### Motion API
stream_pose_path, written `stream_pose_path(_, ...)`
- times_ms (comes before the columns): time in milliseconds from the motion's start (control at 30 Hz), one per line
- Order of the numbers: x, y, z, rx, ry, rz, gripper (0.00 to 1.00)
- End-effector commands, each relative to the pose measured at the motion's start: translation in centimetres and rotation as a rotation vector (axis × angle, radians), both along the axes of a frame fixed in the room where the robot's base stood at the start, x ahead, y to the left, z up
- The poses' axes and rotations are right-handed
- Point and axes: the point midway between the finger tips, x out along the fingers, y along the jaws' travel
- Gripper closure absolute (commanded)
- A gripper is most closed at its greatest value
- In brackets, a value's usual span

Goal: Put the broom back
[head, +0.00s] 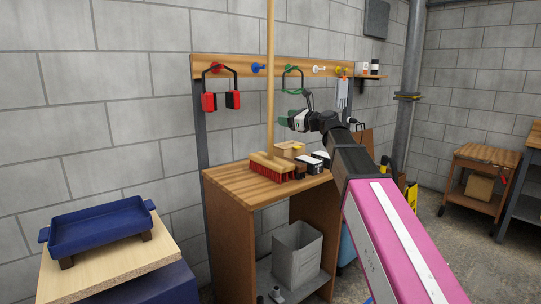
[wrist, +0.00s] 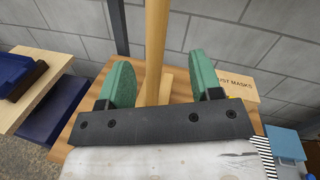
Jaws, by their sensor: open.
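The broom has a long wooden handle (head: 270,80) and a wooden head with red bristles (head: 272,174). It stands upright, bristles down, on the wooden bench top (head: 225,178). My gripper (head: 284,120) is open at the handle, well above the head. In the wrist view my gripper (wrist: 160,78) has its two green finger pads apart, with the handle (wrist: 157,45) showing between them. I cannot tell whether either pad touches it. A wooden rail (head: 335,68) on the wall carries coloured pegs; the blue peg (head: 256,68) and white peg (head: 318,69) look empty.
Red and black ear defenders (head: 220,101) hang from the red peg; a green item hangs from the green one. Small boxes (head: 290,149) stand beside the broom head. A blue tray (head: 98,228) lies at left. A grey bin (head: 297,254) sits under the bench.

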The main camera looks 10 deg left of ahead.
Motion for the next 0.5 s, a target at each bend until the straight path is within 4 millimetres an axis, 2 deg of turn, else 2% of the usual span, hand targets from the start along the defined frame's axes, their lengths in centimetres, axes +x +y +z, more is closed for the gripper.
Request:
stream_pose_path(33,-0.5,-0.1,-1.3,0.035,0.068,-0.002,0.41)
stream_pose_path(100,-0.8,-0.2,-2.4,0.077,0.145,-0.005,0.41)
stream_pose_path(200,-0.9,-0.2,-3.3,0.114,0.211,-0.008,0.41)
stream_pose_path(367,-0.4,0.6,-3.5,0.128,0.236,-0.007,0.41)
stream_pose_path(500,0.7,2.2,-3.4,0.126,0.234,-0.007,0.41)
